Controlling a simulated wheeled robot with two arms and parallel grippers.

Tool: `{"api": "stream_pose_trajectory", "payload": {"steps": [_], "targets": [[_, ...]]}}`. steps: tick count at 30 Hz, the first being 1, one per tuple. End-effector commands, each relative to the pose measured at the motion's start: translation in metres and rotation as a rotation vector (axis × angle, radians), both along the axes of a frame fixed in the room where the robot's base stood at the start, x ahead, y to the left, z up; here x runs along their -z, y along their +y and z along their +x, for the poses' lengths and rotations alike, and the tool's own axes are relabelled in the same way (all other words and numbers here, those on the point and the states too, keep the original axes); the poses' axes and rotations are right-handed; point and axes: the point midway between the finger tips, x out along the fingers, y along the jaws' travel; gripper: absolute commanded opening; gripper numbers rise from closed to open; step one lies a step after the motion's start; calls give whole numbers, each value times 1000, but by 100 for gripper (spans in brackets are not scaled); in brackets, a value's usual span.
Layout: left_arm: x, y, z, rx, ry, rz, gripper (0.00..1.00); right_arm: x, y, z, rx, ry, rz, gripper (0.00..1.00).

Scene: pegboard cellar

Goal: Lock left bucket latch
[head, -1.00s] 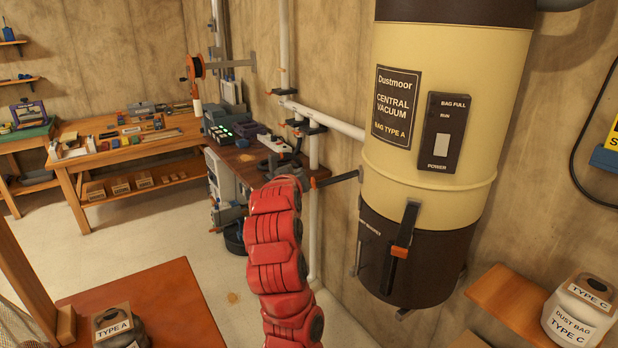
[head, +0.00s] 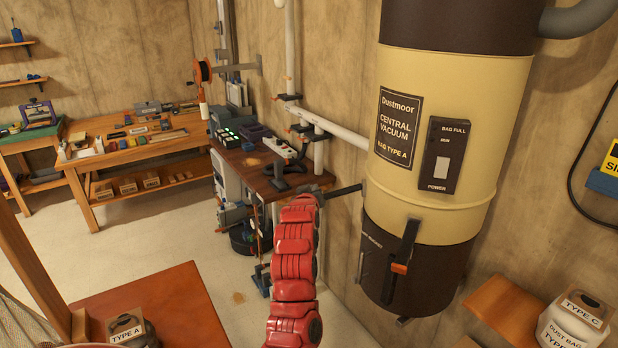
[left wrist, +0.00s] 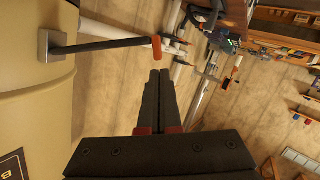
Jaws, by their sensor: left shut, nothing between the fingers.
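The central vacuum (head: 455,105) hangs on the wall with its dark bucket (head: 430,270) below the cream body. The left latch is a black lever (head: 344,190) sticking out sideways to the left. In the left wrist view, the lever (left wrist: 100,45) runs from a metal bracket to an orange tip (left wrist: 157,48). My left gripper (left wrist: 160,75) is shut and empty, its fingertips just below the orange tip in that picture, apparently apart. In the head view, my red arm hides the fingers and the lever's tip. My right gripper is out of view.
A front latch (head: 404,255) with an orange end points down across the bucket seam. A wooden shelf (head: 492,302) with a Type C bag (head: 570,325) is at right. A workbench (head: 250,172) and white pipe (head: 335,130) lie behind my arm.

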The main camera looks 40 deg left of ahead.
Motion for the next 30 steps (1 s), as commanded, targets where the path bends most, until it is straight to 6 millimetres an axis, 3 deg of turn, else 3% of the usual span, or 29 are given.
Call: {"api": "stream_pose_trajectory", "payload": {"steps": [14,30], "targets": [[5,-2,1,0,-3,1,0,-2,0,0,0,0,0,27],[20,-2,1,-2,-50,-77,0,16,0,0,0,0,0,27]]}}
